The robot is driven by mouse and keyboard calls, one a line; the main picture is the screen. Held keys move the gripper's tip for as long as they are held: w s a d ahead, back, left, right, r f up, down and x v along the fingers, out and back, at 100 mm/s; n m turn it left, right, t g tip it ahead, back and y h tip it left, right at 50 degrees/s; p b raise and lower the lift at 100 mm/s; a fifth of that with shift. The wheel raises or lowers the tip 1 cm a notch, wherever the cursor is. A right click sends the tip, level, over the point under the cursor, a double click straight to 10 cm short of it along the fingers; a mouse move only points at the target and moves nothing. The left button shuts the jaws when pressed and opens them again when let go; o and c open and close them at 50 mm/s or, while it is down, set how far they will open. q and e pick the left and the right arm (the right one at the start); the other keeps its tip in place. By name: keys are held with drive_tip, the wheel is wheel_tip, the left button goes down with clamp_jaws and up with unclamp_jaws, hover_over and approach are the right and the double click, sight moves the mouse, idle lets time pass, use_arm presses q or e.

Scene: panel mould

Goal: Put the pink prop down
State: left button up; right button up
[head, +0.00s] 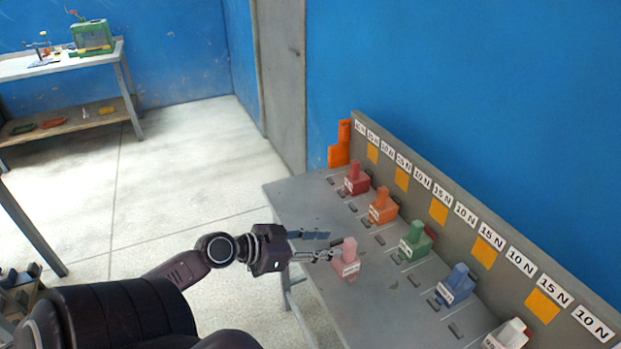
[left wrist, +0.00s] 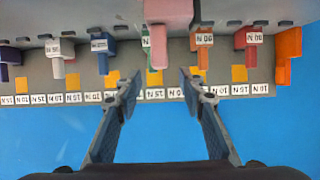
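The pink prop (head: 347,262), a block with an upright peg and a white label, appears to stand upright on the grey bench near its front edge. It also shows at the top middle of the left wrist view (left wrist: 168,14). My left gripper (head: 323,246) is at the prop's left side in the head view. In the left wrist view its two fingers (left wrist: 160,78) are spread wide, with a gap on each side of the prop's peg; it is empty. My right gripper is not in view.
The grey bench (head: 300,198) has slots and a labelled back panel (head: 480,222). Along it stand red (head: 357,180), orange (head: 382,207), green (head: 415,243), blue (head: 456,286) and white (head: 511,335) props. An orange block (head: 340,147) stands at the far end.

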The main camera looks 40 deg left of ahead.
use_arm(q)
drive_tip(key=shift+v, duration=2.15)
drive_tip(key=s+a+f+n+g+y, duration=0.15)
drive_tip(key=a+f, duration=0.25)
drive_tip(key=f, duration=0.4)
drive_tip(key=s+a+f+n+g+y, duration=0.1)
drive_tip(key=s+a+f+n+y, duration=0.15)
drive_tip(key=f, duration=0.65)
drive_tip(key=s+f+n+g+y, duration=0.1)
drive_tip(key=s+f+g, duration=0.35)
drive_tip(key=f, duration=1.15)
drive_tip(key=s+d+f+g, duration=0.1)
drive_tip(key=s+d+f, duration=0.3)
drive_tip(key=s+f, duration=0.3)
drive_tip(key=s+d+f+g, duration=0.1)
drive_tip(key=s+d+f, duration=0.4)
drive_tip(key=s+f, duration=0.2)
wheel_tip(320, 180, down, 3)
drive_tip(key=shift+s+r+b, duration=0.15)
drive_tip(key=shift+s+b, duration=0.05)
drive_tip(key=shift+b, duration=0.25)
drive_tip(key=shift+o, duration=0.6)
drive_tip(key=s+d+f+m+g, duration=0.2)
drive_tip(key=s+d+f, duration=0.5)
drive_tip(key=s+d, duration=0.4)
drive_tip(key=shift+d+f+m+g, duration=0.3)
drive_tip(key=shift+d+m+g, duration=0.1)
drive_tip(key=shift+d+m, duration=0.4)
drive_tip(key=shift+s+d, duration=0.1)
drive_tip(key=shift+s, duration=0.1)
